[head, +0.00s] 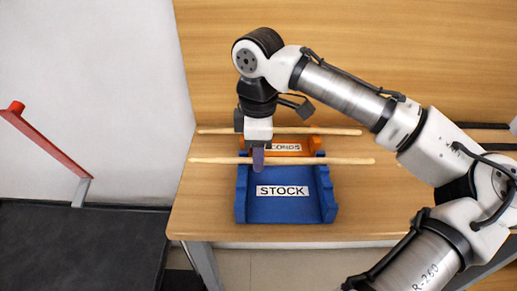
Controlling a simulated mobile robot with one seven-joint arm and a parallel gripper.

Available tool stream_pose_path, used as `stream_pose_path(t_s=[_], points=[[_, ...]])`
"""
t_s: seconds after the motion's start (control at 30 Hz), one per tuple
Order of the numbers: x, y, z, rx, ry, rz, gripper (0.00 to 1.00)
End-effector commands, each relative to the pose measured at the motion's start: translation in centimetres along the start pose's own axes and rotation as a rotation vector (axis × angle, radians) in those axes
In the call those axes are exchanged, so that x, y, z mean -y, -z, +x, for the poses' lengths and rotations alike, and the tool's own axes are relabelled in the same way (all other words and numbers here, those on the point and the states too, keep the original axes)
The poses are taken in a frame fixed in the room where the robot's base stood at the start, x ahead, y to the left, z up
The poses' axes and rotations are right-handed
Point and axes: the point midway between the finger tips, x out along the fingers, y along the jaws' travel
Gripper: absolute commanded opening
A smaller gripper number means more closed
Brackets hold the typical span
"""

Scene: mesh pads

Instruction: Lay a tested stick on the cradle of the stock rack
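The blue stock rack (281,209), with a white STOCK label (283,191), sits on the wooden table. A pale wooden stick (330,161) runs left to right across the back of this rack, roughly level, with both ends sticking out past it. My gripper (258,160) points down at the stick, left of its middle. A dark purple finger covers part of the stick; the other finger is hidden, so the gap between them does not show. Whether the stick rests on the rack's rear posts or is just above them is unclear.
Behind stands an orange rack (313,144) with a partly hidden label. A second pale stick (338,131) lies across its back. A red bar (46,142) on a grey post stands over a dark surface (70,240) at left. Table is clear right of the racks; a wooden panel backs it.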

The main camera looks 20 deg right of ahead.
Motion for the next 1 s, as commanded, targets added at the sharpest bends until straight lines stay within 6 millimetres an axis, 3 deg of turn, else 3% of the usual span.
stream_pose_path(t_s=[0.23,0.37,0.8,1.0], points=[[0.0,0.0,-0.2,0.0,0.0,0.0,0.38],[-0.1,0.1,-1.5,-0.001,-0.003,0.0,0.38],[0.0,0.0,-11.0,0.0,-0.002,0.001,0.38],[0.0,0.0,-13.4,0.002,-0.001,0.002,0.38]])
